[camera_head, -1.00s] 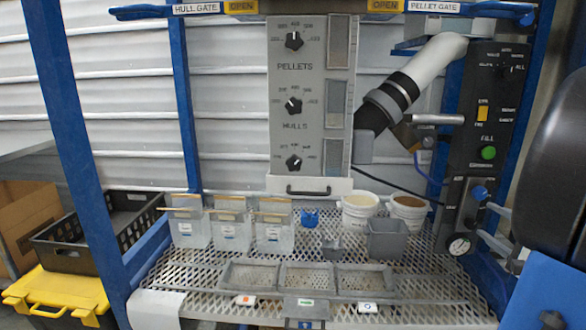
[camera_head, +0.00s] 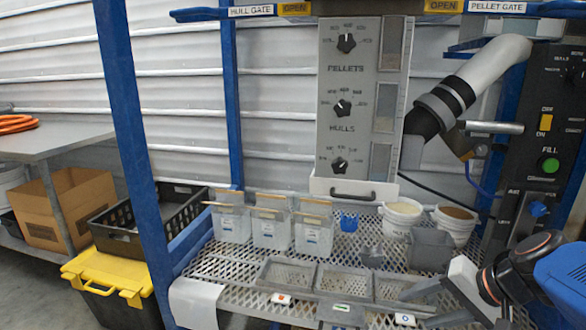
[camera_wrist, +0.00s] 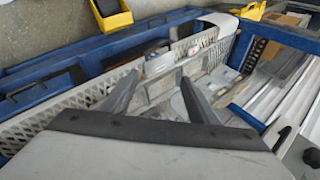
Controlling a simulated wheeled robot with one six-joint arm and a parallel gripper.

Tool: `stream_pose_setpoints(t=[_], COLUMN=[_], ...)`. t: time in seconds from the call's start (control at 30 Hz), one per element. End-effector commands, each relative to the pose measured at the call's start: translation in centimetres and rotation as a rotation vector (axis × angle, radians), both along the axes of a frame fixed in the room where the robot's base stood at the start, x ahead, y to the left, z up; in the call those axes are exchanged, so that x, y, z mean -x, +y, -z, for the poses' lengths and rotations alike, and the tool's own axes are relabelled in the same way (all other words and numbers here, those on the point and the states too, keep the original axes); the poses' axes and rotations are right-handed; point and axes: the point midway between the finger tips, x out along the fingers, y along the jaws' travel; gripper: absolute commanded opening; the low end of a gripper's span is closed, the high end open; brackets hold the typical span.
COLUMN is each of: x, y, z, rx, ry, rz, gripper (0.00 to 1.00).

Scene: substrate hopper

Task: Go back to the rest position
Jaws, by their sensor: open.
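My gripper (camera_head: 418,302) is at the lower right of the head view, over the front right part of the perforated metal shelf (camera_head: 215,262). Its fingers are apart with nothing between them. In the wrist view the open gripper (camera_wrist: 157,88) points toward the shelf's mesh, and its two fingers are spread. No rest position is marked in these frames.
Clear bins (camera_head: 270,228), a small blue scoop (camera_head: 348,222), white buckets (camera_head: 401,216) and a grey bin (camera_head: 430,250) stand on the shelf. A three-part tray (camera_head: 318,282) lies in front. A blue post (camera_head: 140,170) rises at the left. The grey control panel (camera_head: 362,105) stands behind.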

Motion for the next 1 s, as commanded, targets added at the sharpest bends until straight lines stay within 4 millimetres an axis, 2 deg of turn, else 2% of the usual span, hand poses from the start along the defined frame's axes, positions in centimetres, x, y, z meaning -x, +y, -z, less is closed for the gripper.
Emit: stream_pose_setpoints(t=[0.03,0.2,0.5,0.73,1.0], x=[0.9,3.7,6.9,7.6,7.7], y=[0.6,1.1,0.0,-1.1,-1.3], z=[0.2,1.0,0.9,0.2,0.0], rx=[0.047,0.217,0.520,0.667,0.695], ry=[0.008,0.031,0.000,-0.046,-0.056], rz=[-0.044,-0.165,-0.341,-0.408,-0.417], gripper=[0.54,0.54,0.54,0.54,0.54])
